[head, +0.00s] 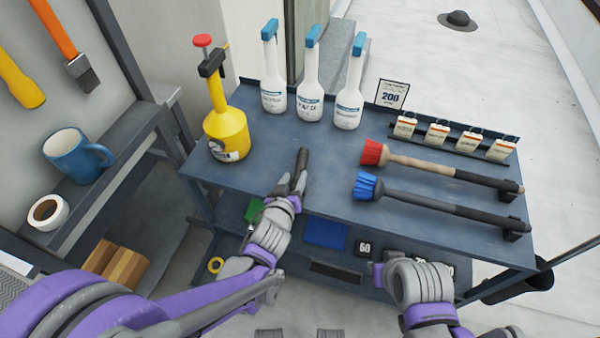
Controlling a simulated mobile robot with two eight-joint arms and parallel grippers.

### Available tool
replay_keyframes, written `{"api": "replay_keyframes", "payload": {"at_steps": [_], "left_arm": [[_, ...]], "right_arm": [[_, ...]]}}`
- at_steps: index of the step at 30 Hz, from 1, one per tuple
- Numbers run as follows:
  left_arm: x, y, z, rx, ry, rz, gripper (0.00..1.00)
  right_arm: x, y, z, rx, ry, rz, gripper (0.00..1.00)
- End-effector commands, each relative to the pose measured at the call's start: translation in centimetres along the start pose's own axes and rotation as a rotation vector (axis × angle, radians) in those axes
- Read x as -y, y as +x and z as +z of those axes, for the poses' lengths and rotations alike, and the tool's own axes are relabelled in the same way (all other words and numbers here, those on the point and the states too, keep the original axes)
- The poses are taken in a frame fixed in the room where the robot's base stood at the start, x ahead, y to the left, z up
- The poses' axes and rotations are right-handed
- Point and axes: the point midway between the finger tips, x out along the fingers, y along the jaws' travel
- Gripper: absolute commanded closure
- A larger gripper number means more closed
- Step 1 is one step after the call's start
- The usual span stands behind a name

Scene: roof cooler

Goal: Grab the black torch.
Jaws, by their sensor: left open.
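The black torch (303,158) lies on the blue-grey table top (330,225) near its front edge, its long side pointing away from me. My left gripper (291,186) is open at the near end of the torch, with its fingers close around or beside that end. I cannot tell whether they touch it. The near end of the torch is partly hidden by the fingers. My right gripper (377,274) is low in front of the table, away from the torch, and its jaws do not show clearly.
A yellow pump bottle (226,135) stands left of the torch, with several white bottles (310,100) behind. A blue mug (75,153) sits on the left shelf. Table around the torch is clear.

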Motion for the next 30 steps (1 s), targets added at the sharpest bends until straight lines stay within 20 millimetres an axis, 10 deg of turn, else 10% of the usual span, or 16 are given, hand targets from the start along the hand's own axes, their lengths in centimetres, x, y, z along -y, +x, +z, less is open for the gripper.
{"api": "replay_keyframes", "payload": {"at_steps": [23, 30], "left_arm": [[-0.1, 5.9, 0.5, 0.000, 0.000, 0.000, 0.53], [-0.1, 5.8, 0.5, 0.001, 0.000, -0.001, 0.94]], "right_arm": [[0.0, 0.4, 0.2, 0.001, 0.000, 0.000, 0.75], [0.0, 0.4, 0.2, 0.001, 0.000, 0.000, 0.75]]}}
